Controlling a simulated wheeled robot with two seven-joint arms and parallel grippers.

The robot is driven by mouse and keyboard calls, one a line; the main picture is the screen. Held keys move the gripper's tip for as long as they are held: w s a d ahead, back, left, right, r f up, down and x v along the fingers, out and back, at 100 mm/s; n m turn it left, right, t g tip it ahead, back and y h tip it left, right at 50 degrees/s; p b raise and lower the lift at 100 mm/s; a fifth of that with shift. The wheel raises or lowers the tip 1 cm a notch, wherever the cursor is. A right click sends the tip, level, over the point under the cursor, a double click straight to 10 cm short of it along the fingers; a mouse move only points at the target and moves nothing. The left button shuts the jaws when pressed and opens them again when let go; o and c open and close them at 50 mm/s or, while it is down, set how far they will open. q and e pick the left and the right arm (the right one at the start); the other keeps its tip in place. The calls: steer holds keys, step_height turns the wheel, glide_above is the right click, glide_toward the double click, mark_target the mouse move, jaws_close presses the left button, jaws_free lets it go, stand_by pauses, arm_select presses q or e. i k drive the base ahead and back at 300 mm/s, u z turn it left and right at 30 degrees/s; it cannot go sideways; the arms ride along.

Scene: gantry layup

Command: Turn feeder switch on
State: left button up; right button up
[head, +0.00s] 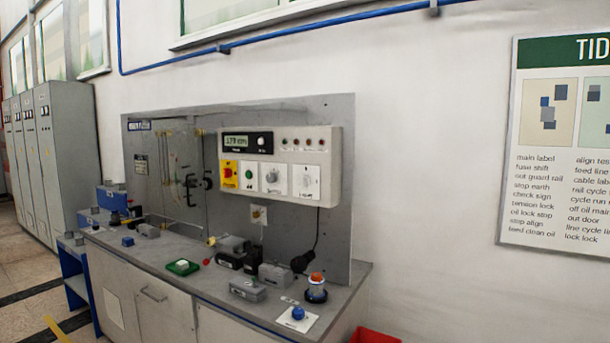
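A light control box (280,165) is mounted on the grey back panel of a workbench, in the middle of the head view. It carries a yellow plate with a red rotary switch (229,172), a green button (249,174), a grey rotary knob (273,178) and a white rotary knob (309,182). A small display (237,141) and a row of small lamps (303,143) sit above them. The labels are too small to read, so I cannot tell which one is the feeder switch or how it is set. Neither gripper is in view.
The bench top (215,289) holds several grey blocks, a green-based button (183,266), an orange-topped device (316,288) and a blue button on a white plate (298,314). A red bin (374,336) stands at the lower right. Grey cabinets (58,148) line the left.

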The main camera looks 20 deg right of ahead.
mark_target(227, 173)
steer(key=z, duration=0.65)
steer(key=i, duration=1.2)
steer(key=z, duration=0.1)
